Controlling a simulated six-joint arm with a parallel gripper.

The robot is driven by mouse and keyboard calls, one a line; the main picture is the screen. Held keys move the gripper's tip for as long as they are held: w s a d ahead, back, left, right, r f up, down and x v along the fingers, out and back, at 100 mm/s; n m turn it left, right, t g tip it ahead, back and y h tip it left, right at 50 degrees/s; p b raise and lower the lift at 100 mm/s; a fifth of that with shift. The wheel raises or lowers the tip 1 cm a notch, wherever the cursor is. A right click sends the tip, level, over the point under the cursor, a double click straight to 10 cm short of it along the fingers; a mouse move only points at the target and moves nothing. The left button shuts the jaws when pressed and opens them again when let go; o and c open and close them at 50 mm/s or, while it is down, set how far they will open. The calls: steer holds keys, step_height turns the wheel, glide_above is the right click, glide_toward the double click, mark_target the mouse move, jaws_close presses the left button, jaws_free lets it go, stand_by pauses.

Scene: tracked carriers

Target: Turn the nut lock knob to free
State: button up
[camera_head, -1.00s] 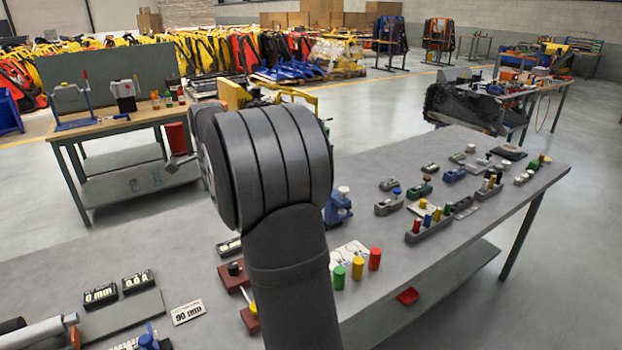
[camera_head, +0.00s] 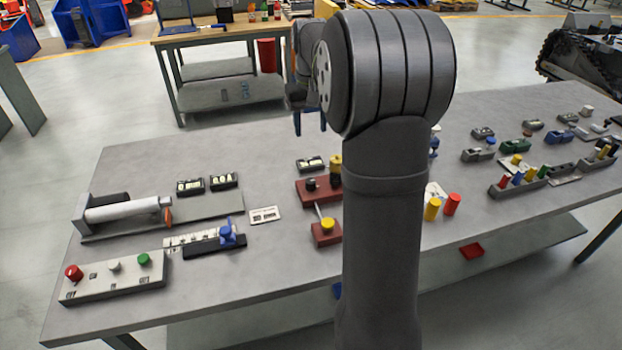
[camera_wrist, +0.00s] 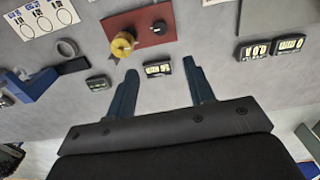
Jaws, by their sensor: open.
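A dark red plate (camera_head: 310,197) lies mid-table in the head view and carries a black knob (camera_head: 311,184) and a yellow round part (camera_head: 335,172). In the wrist view the plate (camera_wrist: 128,24) shows with the black knob (camera_wrist: 159,27) and the yellow part (camera_wrist: 122,44) side by side. I cannot read which of them is labelled as the nut lock. My gripper (camera_head: 310,122), with blue fingers, hangs beyond the plate. In the wrist view my gripper (camera_wrist: 160,66) is open and empty, with the plate ahead of its fingertips.
Small displays (camera_head: 311,163) (camera_wrist: 158,69) stand near the plate. A rod ending in a smaller red block (camera_head: 326,232) is in front. A roller device (camera_head: 127,212) and button box (camera_head: 115,277) are left. Yellow and red cylinders (camera_head: 452,204) stand right of my arm.

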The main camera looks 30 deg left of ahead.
steer(key=n, duration=1.1)
glide_toward(311, 181)
step_height(311, 181, down, 9)
steer(key=shift+f, duration=0.15)
